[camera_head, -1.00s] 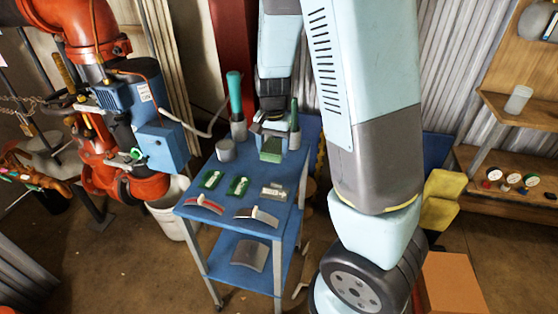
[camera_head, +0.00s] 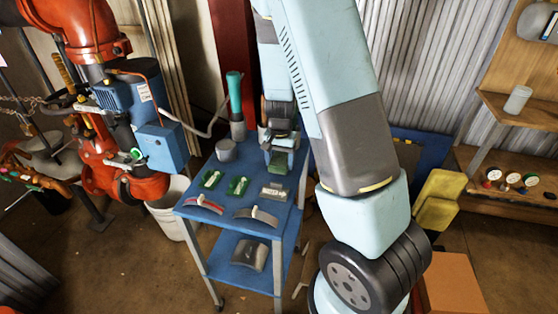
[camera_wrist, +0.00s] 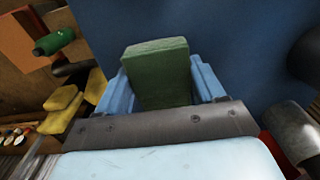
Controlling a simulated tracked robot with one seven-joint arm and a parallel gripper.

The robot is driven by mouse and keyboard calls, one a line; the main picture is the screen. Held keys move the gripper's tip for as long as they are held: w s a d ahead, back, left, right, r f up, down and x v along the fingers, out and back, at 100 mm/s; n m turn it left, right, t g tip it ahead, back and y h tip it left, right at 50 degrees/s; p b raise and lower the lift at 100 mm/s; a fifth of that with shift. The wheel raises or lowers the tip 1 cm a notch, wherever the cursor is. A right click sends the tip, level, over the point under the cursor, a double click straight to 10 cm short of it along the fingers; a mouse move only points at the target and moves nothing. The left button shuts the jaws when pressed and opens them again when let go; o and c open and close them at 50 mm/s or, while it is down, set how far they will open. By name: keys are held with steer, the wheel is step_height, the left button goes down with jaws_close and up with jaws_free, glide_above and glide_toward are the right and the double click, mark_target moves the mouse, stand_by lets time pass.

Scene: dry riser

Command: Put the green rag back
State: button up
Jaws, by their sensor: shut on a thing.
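My gripper (camera_head: 281,143) is over the blue cart (camera_head: 236,226), at the right side of its top. It is shut on the green rag (camera_head: 278,164), a folded block that shows just below the fingers. In the wrist view the rag (camera_wrist: 158,72) sits between my two pale blue fingers (camera_wrist: 165,88), with blue surface behind it. I cannot tell whether the rag touches the cart top.
Two green-and-white items (camera_head: 238,186), a grey block (camera_head: 273,192) and two curved pads (camera_head: 257,216) lie toward the cart's front. A grey cup (camera_head: 226,150) and a green-handled tool (camera_head: 235,100) stand left of my gripper. Red pipework (camera_head: 105,40) is at left.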

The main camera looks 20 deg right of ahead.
mark_target(280, 161)
steer(key=o, duration=1)
steer(key=shift+w, duration=0.1)
step_height(280, 161, up, 12)
steer(key=s+r+n+t, duration=0.5)
steer(key=s+r+n, duration=0.1)
steer(key=s+r, duration=1.5)
steer(key=shift+s+d+r+n, duration=0.15)
steer(key=shift+s+r+n, duration=0.25)
steer(key=shift+s, duration=0.65)
